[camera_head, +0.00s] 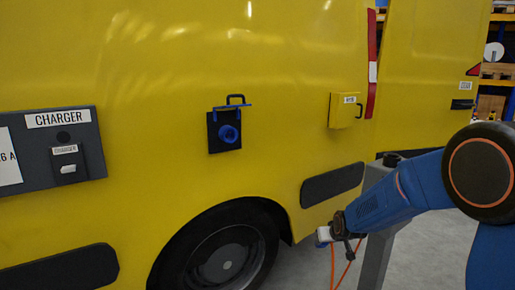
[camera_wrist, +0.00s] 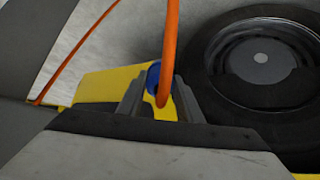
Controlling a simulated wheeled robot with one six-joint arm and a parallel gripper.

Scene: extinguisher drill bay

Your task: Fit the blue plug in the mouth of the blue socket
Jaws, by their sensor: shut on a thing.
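The blue socket (camera_head: 229,133) is a round blue ring on a black square plate on the yellow van's side. My gripper (camera_head: 342,232) is low at the right of the wheel, well below and right of the socket. It is shut on the blue plug (camera_head: 322,236), whose pale and blue body shows at the gripper's tip. In the wrist view, the blue plug (camera_wrist: 153,75) shows between my gripper's fingers (camera_wrist: 159,98), partly hidden by an orange cable (camera_wrist: 169,50).
A grey charger panel (camera_head: 90,125) is at the left. The wheel (camera_head: 225,255) and a grey post (camera_head: 377,250) flank my gripper. The van side around the socket is clear.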

